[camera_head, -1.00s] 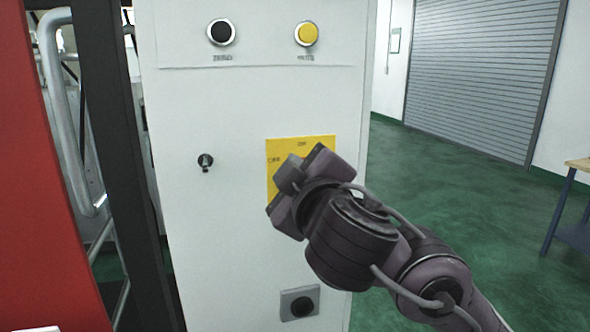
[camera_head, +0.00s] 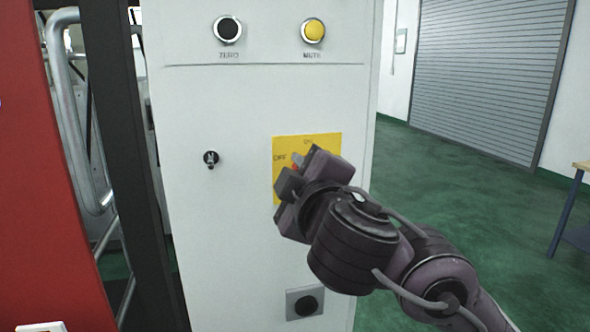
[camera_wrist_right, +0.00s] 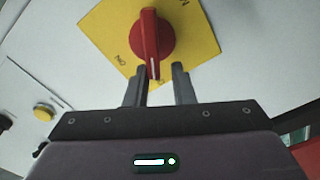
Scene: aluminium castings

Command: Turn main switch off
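The main switch is a red rotary knob (camera_wrist_right: 151,40) on a yellow plate (camera_wrist_right: 105,30) in the right wrist view. My right gripper (camera_wrist_right: 158,87) is open, with one finger on each side of the lower end of the knob's handle. I cannot tell whether either finger touches it. In the head view the plate (camera_head: 283,145) carries OFF at its left and ON at its top. There my right gripper (camera_head: 293,172) covers most of the switch, and only a bit of red (camera_head: 294,165) shows. My left gripper is out of view.
A black ZERO button (camera_head: 228,29) and a yellow MUTE button (camera_head: 313,30) sit above the plate. A small black key switch (camera_head: 211,158) is to its left, and a black round fitting (camera_head: 306,305) is below. Open green floor (camera_head: 440,180) lies right of the cabinet.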

